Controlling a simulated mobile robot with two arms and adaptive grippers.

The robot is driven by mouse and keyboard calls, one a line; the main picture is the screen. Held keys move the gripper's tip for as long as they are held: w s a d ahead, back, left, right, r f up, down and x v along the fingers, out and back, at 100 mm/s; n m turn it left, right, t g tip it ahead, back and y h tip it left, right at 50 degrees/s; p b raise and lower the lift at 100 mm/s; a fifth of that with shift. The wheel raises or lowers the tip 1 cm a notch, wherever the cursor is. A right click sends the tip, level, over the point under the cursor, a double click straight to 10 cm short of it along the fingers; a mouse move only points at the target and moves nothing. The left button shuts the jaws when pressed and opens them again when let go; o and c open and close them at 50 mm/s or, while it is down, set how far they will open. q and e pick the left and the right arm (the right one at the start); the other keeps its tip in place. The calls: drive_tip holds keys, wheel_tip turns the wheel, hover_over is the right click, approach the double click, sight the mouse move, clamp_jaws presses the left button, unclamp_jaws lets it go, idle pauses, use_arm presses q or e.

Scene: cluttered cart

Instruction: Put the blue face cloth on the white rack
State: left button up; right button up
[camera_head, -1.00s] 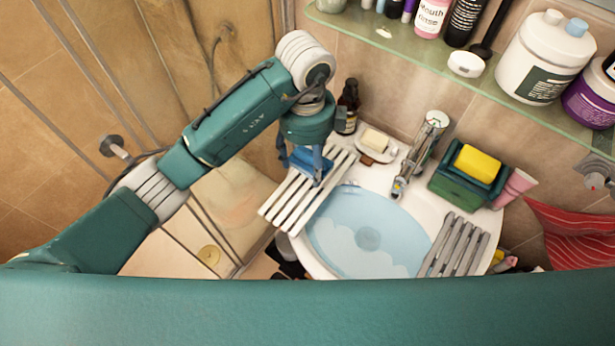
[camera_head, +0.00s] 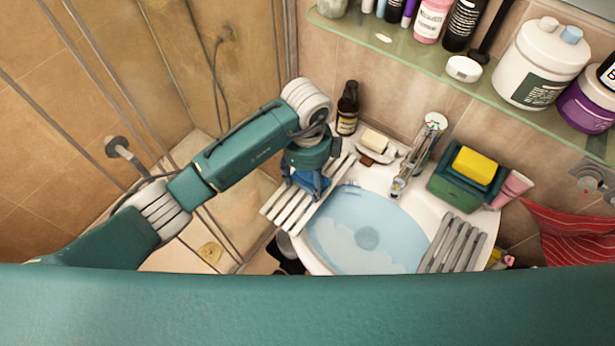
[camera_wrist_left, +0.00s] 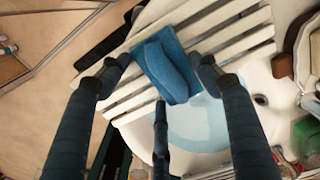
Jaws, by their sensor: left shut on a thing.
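The white rack (camera_head: 325,211) is a set of light slats across the left side of the sink; it also shows in the wrist view (camera_wrist_left: 232,38). The blue face cloth (camera_wrist_left: 166,64) is a small folded piece lying low over the slats. My left gripper (camera_head: 307,192) comes down from above over the rack, with its fingers around the cloth, one on each side and a third in front in the wrist view (camera_wrist_left: 161,70). It is shut on the cloth. The cloth appears to be at slat level; exact contact is hard to tell. My right gripper is not in view.
The sink basin (camera_head: 366,239) lies right of the rack. A dark bottle (camera_head: 347,108), a soap dish (camera_head: 373,152) and the tap (camera_head: 415,153) stand behind. A grey slatted rack (camera_head: 455,243) and a green holder with a yellow sponge (camera_head: 477,164) are at right. A glass shelf (camera_head: 425,78) hangs above.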

sight(307, 178)
use_arm(q)
drive_tip(key=o, duration=1.1)
drive_tip(key=shift+o, duration=0.6)
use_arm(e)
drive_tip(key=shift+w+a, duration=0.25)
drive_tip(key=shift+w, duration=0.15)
use_arm(q)
drive_tip(key=shift+r, duration=0.1)
drive_tip(key=shift+r, duration=0.2)
wheel_tip(307, 178, up, 12)
drive_tip(key=b, duration=0.1)
drive_tip(key=shift+b, duration=0.35)
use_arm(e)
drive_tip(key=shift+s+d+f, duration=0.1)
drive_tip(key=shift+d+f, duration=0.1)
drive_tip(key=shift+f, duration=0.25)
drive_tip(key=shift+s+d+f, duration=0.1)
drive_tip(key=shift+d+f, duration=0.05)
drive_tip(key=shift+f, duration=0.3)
use_arm(q)
drive_tip(key=shift+f, duration=0.15)
